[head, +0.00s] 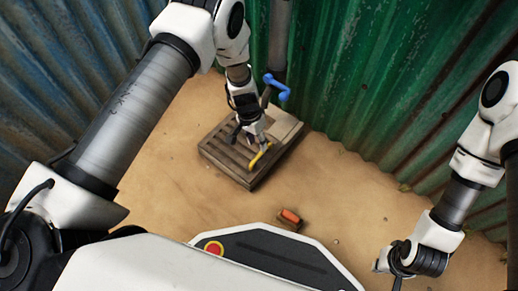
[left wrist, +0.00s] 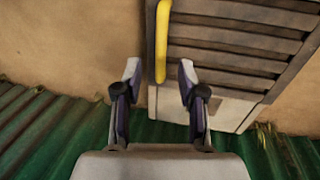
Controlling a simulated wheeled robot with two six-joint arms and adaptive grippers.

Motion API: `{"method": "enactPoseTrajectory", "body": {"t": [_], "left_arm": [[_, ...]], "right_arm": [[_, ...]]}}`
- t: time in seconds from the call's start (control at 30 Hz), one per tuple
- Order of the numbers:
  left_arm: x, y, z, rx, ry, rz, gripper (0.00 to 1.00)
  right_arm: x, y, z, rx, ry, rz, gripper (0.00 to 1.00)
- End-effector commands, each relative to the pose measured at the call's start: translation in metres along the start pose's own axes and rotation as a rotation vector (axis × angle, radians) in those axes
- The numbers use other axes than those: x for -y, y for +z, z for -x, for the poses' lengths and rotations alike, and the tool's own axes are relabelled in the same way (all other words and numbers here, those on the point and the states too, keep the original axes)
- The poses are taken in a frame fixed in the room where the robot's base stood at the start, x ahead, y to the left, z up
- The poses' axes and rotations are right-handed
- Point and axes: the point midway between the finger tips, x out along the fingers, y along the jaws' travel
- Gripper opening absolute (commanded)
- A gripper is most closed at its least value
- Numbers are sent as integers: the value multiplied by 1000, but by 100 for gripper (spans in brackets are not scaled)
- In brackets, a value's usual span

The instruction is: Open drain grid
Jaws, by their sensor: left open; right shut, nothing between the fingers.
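The drain grid (head: 222,150) is a grey-brown slatted panel in a low block on the sandy ground, and it lies flat. Its yellow handle (head: 259,157) sticks out at the right side of the slats. In the left wrist view the slats (left wrist: 225,45) fill the upper right, and the yellow handle (left wrist: 162,40) runs down from the top edge. My left gripper (head: 248,138) is over the grid, open and empty. In the left wrist view the handle's lower end shows between its fingertips (left wrist: 158,72); I cannot tell the height gap. My right gripper (head: 392,268) is shut and empty, far from the grid.
A blue crank-like handle (head: 277,87) on a dark post stands behind the grid, close to my left wrist. Corrugated green (head: 370,75) and blue (head: 70,60) walls close off the back and sides. A small orange-topped block (head: 290,216) lies in front. Sand between is free.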

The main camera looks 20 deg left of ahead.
Motion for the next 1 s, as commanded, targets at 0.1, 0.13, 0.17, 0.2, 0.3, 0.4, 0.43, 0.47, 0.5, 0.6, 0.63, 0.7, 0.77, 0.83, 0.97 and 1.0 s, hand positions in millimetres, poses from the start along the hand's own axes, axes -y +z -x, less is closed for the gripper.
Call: {"method": "enactPoseTrajectory", "body": {"t": [0.1, 0.13, 0.17, 0.2, 0.3, 0.4, 0.43, 0.47, 0.5, 0.6, 0.63, 0.7, 0.77, 0.83, 0.97, 1.0], "left_arm": [[1, 1, -33, 3, 0, -1, 40], [1, 1, -38, 2, 0, 0, 40], [1, 1, -43, 2, 0, 0, 40], [1, 0, -47, 1, 0, 0, 40], [0, 1, -52, 1, 0, 1, 40], [0, 1, -51, 1, 0, 1, 40], [0, 1, -50, 1, 0, 1, 40], [0, 1, -50, 1, 0, 1, 40], [0, 1, -50, 1, 0, 1, 40], [0, 1, -50, 1, 0, 1, 5], [0, 1, -50, 1, 0, 1, 0], [0, 1, -50, 1, 0, 1, 0], [0, 1, -50, 1, 0, 1, 0], [0, 1, -50, 1, 0, 1, 0], [0, 1, -48, 1, 8, 2, 0], [0, 1, -46, 1, 14, 2, 0]], "right_arm": [[0, -1, -22, -3, 0, -3, 0], [0, -1, -25, -3, 1, -4, 0], [-1, -1, -28, -4, 1, -4, 0], [-1, -2, -30, -4, 1, -5, 0], [-1, -2, -31, -5, 1, -6, 0], [-1, -2, -30, -6, 1, -6, 0], [-1, -2, -30, -6, 1, -6, 0], [-1, -2, -30, -6, 1, -6, 0], [-1, -2, -29, -6, 1, -6, 0], [-1, -2, -30, -6, 1, -6, 0], [-1, -2, -30, -6, 1, -6, 0], [-1, -2, -30, -6, 1, -6, 0], [-1, -2, -30, -6, 1, -6, 0], [-1, -2, -30, -5, 1, -6, 0], [-1, -2, -28, -5, 1, -6, 0], [-1, -2, -27, -5, 1, -6, 0]]}}
